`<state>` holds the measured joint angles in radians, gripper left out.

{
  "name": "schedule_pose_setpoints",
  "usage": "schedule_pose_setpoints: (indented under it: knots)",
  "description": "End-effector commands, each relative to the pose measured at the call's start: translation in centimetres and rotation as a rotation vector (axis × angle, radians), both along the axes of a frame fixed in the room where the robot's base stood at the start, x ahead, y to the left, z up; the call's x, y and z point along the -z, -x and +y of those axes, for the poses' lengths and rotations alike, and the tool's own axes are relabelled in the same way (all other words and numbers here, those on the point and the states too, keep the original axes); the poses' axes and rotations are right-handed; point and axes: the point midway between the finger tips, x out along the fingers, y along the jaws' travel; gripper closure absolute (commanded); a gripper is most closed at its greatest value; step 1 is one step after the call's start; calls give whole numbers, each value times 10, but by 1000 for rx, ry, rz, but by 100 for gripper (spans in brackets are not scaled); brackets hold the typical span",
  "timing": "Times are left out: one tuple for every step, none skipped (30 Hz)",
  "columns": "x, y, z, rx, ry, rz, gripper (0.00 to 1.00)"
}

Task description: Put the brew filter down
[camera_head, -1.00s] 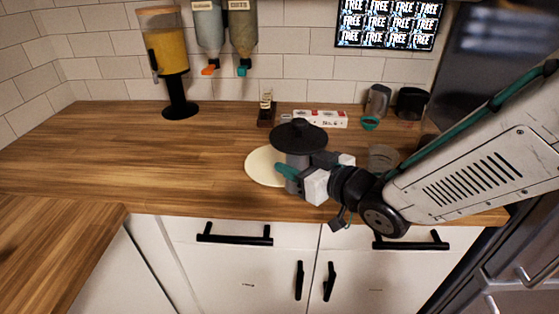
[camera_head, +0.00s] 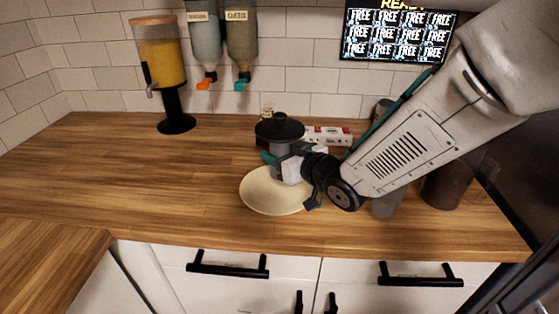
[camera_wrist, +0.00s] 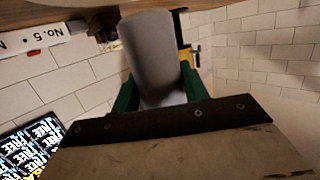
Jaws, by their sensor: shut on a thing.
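The brew filter (camera_head: 279,127), a grey cylinder with a wide black brim and domed top, is upright in my gripper (camera_head: 270,158). The green fingers are shut on its grey body. In the wrist view the grey cylinder of the brew filter (camera_wrist: 152,55) stands between the two green fingers of my gripper (camera_wrist: 158,88). In the head view it appears above the back edge of a round cream plate (camera_head: 270,198) on the wooden counter. Its lower end is hidden by the gripper, so I cannot tell whether it touches anything.
A white box (camera_head: 328,136) lies behind the gripper. A juice dispenser (camera_head: 162,68) stands at the back left, with hanging dispensers (camera_head: 241,35) on the wall. A grey container (camera_head: 387,204) and dark canister (camera_head: 447,186) are at the right, partly behind my arm. The counter's left (camera_head: 100,165) is clear.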

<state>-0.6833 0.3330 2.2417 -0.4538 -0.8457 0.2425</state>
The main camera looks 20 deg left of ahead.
Motion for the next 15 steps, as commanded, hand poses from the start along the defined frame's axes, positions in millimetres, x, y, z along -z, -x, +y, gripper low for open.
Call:
schedule_pose_setpoints:
  knots:
    - [13, 1, 1, -3, 4, 5, 80]
    - [19, 2, 1, -4, 5, 6, 80]
    - [25, 1, 0, -3, 4, 5, 80]
    - [28, 0, -2, -1, 5, 4, 80]
    - [30, -1, -3, 2, 4, 3, 80]
    - [31, -2, -5, 4, 2, 3, 80]
    - [32, -2, -6, 6, 1, 2, 80]
    - [31, -3, -6, 7, 1, 1, 80]
    - [31, -3, -7, 7, 1, 0, 80]
    - [31, -3, -7, 7, 1, 0, 80]
    - [31, -3, -7, 7, 1, 0, 80]
    - [31, -3, -6, 7, 1, 0, 80]
    - [31, -2, -6, 7, 1, 1, 80]
    - [32, -2, -6, 6, 1, 2, 80]
    - [33, -2, -6, 6, 1, 2, 80]
